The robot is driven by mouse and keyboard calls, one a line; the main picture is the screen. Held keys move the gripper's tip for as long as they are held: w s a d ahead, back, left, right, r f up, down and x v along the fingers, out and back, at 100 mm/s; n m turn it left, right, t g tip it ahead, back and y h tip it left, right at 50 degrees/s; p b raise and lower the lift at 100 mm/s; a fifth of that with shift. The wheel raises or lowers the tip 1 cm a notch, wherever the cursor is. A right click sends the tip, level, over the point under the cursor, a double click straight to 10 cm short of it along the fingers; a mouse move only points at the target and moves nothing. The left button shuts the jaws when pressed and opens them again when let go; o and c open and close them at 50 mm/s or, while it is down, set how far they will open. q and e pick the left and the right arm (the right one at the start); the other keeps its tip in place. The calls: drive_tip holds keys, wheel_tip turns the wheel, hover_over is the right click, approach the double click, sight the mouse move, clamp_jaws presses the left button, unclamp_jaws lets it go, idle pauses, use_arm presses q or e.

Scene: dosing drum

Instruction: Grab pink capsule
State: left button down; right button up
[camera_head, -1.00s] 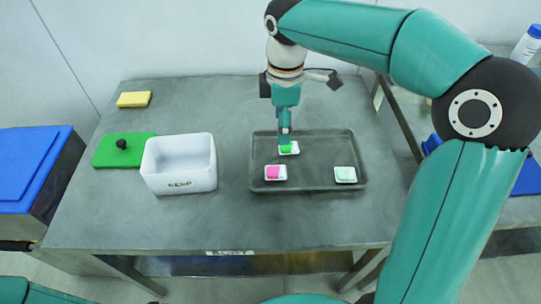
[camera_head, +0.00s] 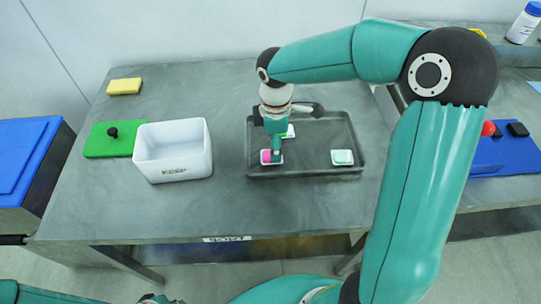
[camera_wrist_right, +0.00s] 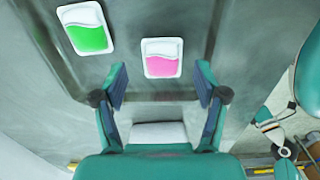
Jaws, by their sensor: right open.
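The pink capsule (camera_head: 266,157), in a small white dish, lies on the left part of the dark tray (camera_head: 310,174). In the right wrist view the pink capsule (camera_wrist_right: 161,65) sits just beyond the fingertips, about centred between them. My right gripper (camera_head: 276,157) points down over the tray and partly covers the pink capsule's right side in the head view. In the right wrist view my right gripper (camera_wrist_right: 161,82) is open, with nothing between its fingers.
A green capsule (camera_wrist_right: 91,38) lies close to the pink one; a pale green capsule (camera_head: 342,157) lies farther right on the tray. A white box (camera_head: 173,172), a green lid (camera_head: 104,147) and a yellow sponge (camera_head: 125,86) stand to the left. The table front is clear.

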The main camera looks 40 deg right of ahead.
sight(265, 154)
wheel_tip(265, 154, down, 4)
drive_tip(key=shift+s+r, duration=0.1)
drive_tip(key=c, duration=1)
drive_tip(key=shift+o, duration=0.2)
drive_tip(key=shift+r, duration=0.15)
